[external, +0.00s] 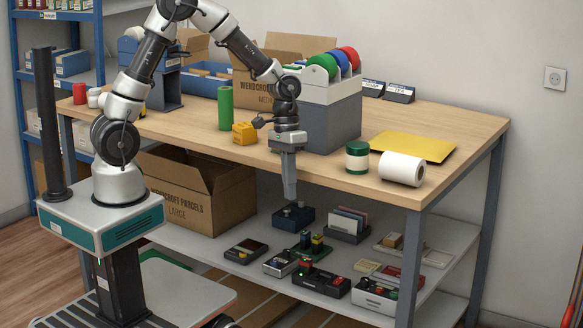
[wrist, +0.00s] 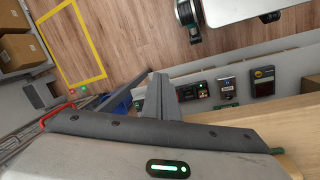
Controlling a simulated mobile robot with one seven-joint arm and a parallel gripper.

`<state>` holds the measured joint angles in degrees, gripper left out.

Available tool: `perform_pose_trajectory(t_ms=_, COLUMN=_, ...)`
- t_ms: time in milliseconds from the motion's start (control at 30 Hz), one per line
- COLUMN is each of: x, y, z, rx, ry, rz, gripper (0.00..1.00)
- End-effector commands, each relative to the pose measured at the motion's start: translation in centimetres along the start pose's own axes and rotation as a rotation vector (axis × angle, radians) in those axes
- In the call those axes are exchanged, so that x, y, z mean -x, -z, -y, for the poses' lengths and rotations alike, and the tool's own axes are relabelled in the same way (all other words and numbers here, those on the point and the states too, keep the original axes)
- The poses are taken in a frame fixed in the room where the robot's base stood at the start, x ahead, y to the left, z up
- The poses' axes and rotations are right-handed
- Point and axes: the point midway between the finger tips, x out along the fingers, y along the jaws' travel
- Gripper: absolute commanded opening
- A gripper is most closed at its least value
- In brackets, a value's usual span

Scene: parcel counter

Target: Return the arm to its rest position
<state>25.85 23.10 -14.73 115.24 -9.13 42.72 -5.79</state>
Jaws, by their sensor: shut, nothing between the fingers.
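My gripper (external: 290,195) points straight down in the external view, in front of the parcel counter (external: 460,115) at about its front edge. Its fingers are shut with nothing held between them. The fingertips hang below the level of the counter top, above the lower shelf and close to a dark blue box (external: 293,219) as seen in the picture. I cannot tell the exact gap. In the wrist view my shut gripper (wrist: 158,92) shows in the middle, with the wooden floor beyond it.
Several small trays lie on the lower shelf (external: 225,240). An open carton (external: 190,190) stands left. Open floor (wrist: 140,40) shows in the wrist view.

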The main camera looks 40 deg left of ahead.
Motion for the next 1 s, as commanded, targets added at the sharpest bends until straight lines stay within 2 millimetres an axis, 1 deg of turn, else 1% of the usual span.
perform_pose_trajectory(t_ms=33, x=3.3, y=-0.5, z=2.7, rx=0.017, ry=0.035, rz=-0.04, gripper=0.0)
perform_pose_trajectory(t_ms=67, x=5.0, y=-1.0, z=4.2, rx=0.025, ry=0.056, rz=-0.057, gripper=0.0)
perform_pose_trajectory(t_ms=100, x=7.1, y=-2.0, z=6.2, rx=0.038, ry=0.089, rz=-0.076, gripper=0.0)
perform_pose_trajectory(t_ms=200, x=11.6, y=-4.8, z=10.6, rx=0.089, ry=0.161, rz=-0.138, gripper=0.0)
perform_pose_trajectory(t_ms=267, x=13.9, y=-6.5, z=12.7, rx=0.132, ry=0.189, rz=-0.193, gripper=0.0)
perform_pose_trajectory(t_ms=300, x=15.2, y=-7.7, z=14.0, rx=0.16, ry=0.207, rz=-0.229, gripper=0.0)
perform_pose_trajectory(t_ms=400, x=17.7, y=-10.7, z=16.5, rx=0.228, ry=0.239, rz=-0.316, gripper=0.0)
perform_pose_trajectory(t_ms=500, x=19.2, y=-13.1, z=18.1, rx=0.281, ry=0.259, rz=-0.386, gripper=0.0)
perform_pose_trajectory(t_ms=600, x=20.1, y=-15.2, z=19.2, rx=0.323, ry=0.274, rz=-0.443, gripper=0.0)
perform_pose_trajectory(t_ms=700, x=20.7, y=-17.1, z=20.0, rx=0.36, ry=0.285, rz=-0.494, gripper=0.0)
perform_pose_trajectory(t_ms=900, x=21.2, y=-20.3, z=21.1, rx=0.422, ry=0.303, rz=-0.586, gripper=0.0)
perform_pose_trajectory(t_ms=933, x=23.2, y=-20.1, z=20.7, rx=0.417, ry=0.302, rz=-0.578, gripper=0.0)
perform_pose_trajectory(t_ms=1000, x=24.7, y=-20.1, z=20.3, rx=0.415, ry=0.301, rz=-0.574, gripper=0.0)
